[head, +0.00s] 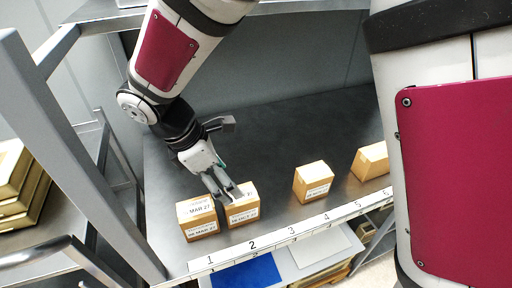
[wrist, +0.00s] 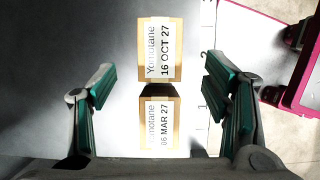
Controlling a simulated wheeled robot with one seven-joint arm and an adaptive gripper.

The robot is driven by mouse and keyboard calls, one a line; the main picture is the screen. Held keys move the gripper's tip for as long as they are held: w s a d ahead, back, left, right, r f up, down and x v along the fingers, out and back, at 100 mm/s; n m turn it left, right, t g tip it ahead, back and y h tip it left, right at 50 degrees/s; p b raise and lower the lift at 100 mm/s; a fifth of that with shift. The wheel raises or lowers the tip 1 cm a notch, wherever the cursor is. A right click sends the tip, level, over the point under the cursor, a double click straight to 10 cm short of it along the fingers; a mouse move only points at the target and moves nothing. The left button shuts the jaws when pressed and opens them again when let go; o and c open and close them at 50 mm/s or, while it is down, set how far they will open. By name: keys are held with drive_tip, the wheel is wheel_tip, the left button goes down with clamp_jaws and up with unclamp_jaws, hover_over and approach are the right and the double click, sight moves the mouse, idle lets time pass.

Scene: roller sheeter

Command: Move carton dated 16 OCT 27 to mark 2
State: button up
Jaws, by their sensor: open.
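The carton dated 16 OCT 27 (wrist: 158,52) is at the upper middle of the wrist view, upright, its label facing up. The figure 2 shows on the strip beside it. In the head view it appears to be the carton (head: 245,212) behind mark 2 (head: 253,245), its top partly hidden by my gripper (head: 229,197). My gripper is open and empty. In the wrist view its fingers (wrist: 160,84) are wide apart, left and right of the two cartons. I cannot tell their height above the cartons.
The carton dated 06 MAR 27 (head: 198,220) stands close on the left, behind mark 1. Other cartons stand behind mark 4 (head: 313,183) and farther right (head: 371,161). The dark shelf (head: 280,125) is bare behind them. A grey frame post (head: 85,165) rises at left.

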drive_tip(key=s+d+r+m+y, duration=0.1)
drive_tip(key=s+d+r+m, duration=0.25)
drive_tip(key=d+m, duration=0.2)
drive_tip(key=s+d+r+m+t+y, duration=0.1)
drive_tip(key=s+d+r+m, duration=0.1)
drive_tip(key=d+r+m, duration=0.4)
drive_tip(key=s+d+r+m+y, duration=0.1)
drive_tip(key=s+d+r+m, duration=0.25)
drive_tip(key=d, duration=0.45)
drive_tip(key=s+d+r+m+t+y, duration=0.1)
drive_tip(key=s+d+m+t, duration=0.1)
drive_tip(key=s+m, duration=0.3)
drive_tip(key=shift+s+d+m, duration=0.25)
drive_tip(key=shift+d+m, duration=0.35)
drive_tip(key=shift+d, duration=0.05)
drive_tip(key=shift+d+r, duration=0.1)
